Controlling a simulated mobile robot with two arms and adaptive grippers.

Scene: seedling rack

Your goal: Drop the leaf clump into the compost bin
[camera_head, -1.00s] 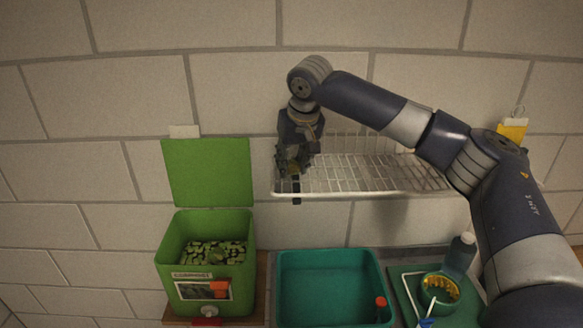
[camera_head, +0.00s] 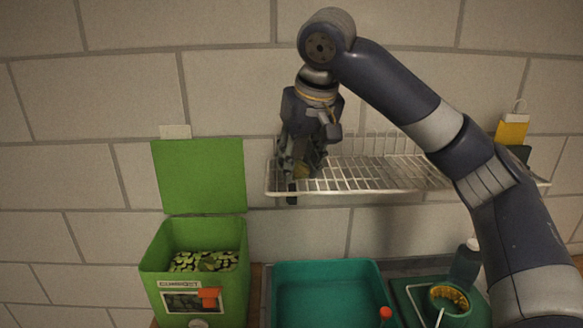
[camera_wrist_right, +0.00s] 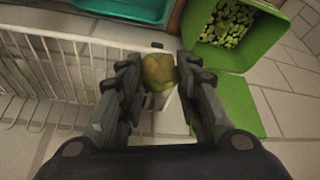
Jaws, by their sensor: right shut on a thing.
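The leaf clump (camera_wrist_right: 159,72), a yellow-green lump, sits between the fingers of my right gripper (camera_wrist_right: 157,84) in the wrist view. In the head view my right gripper (camera_head: 297,170) points down at the left end of the wire rack, shut on the clump (camera_head: 301,171), which is mostly hidden by the fingers there. I cannot tell whether the clump touches the rack. The green compost bin (camera_head: 236,292) stands open below and left of the gripper, with chopped green scraps inside. It also shows in the wrist view (camera_wrist_right: 243,59), at upper right. My left gripper is out of view.
The wire rack (camera_head: 380,175) is on the wall, and its bars run beside the gripper. The bin's raised lid (camera_head: 198,177) stands against the wall. A teal tub (camera_head: 325,295) is right of the bin. A bottle (camera_head: 465,265) and a round pot (camera_head: 449,299) stand farther right.

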